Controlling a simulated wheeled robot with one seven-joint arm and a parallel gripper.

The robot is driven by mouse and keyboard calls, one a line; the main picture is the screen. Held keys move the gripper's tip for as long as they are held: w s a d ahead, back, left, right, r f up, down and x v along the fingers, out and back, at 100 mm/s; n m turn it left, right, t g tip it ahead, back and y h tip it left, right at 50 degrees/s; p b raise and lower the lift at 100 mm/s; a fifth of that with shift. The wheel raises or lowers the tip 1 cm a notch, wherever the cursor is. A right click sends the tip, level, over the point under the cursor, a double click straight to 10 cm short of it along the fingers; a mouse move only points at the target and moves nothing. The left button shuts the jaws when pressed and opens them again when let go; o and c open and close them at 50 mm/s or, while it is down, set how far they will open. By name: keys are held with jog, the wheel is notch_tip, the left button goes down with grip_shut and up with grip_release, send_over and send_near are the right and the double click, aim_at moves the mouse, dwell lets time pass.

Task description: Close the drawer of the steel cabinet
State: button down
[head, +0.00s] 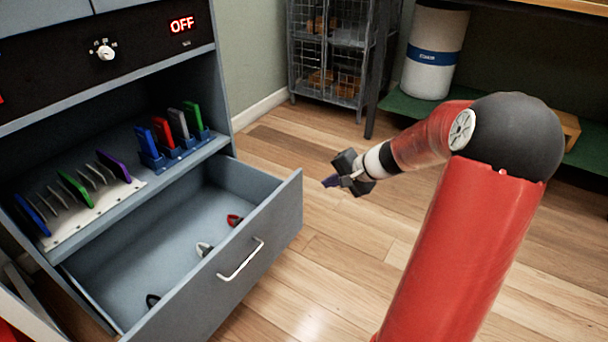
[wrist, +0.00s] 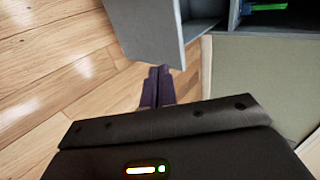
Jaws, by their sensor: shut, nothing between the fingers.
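The steel cabinet (head: 222,95) stands at the left of the head view, grey-blue. Its bottom drawer (head: 215,284) is pulled well out, with a silver bar handle (head: 241,260) on its front. Three small items lie in the drawer: a red one (head: 234,220), a white one (head: 204,249) and a dark one (head: 152,300). My gripper (head: 330,182) is shut and empty, in the air to the right of the drawer front and apart from it. In the wrist view my gripper's fingertips (wrist: 158,72) are together, and the drawer's grey front edge (wrist: 150,30) shows just beyond them.
Above the drawer, a shelf holds a white rack (head: 90,215) of coloured slabs and a blue rack (head: 180,152) of phone-like pieces. A control panel with a knob (head: 105,52) reads OFF. A wire cage (head: 330,45) and white drum (head: 432,50) stand behind. Wooden floor (head: 330,260) is clear.

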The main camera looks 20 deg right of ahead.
aim_at(288, 188)
jog(key=x, duration=0.4)
jog(key=r+b+x, duration=0.1)
jog(key=x, duration=0.3)
jog(key=w+x, duration=0.1)
jog(key=x, duration=0.3)
jog(key=shift+a+r+b, duration=0.2)
jog(key=shift+a+b, duration=0.1)
jog(key=shift+a, duration=0.05)
jog(key=shift+w+a, duration=0.35)
jog(key=shift+w, duration=0.2)
jog(key=shift+w, duration=0.1)
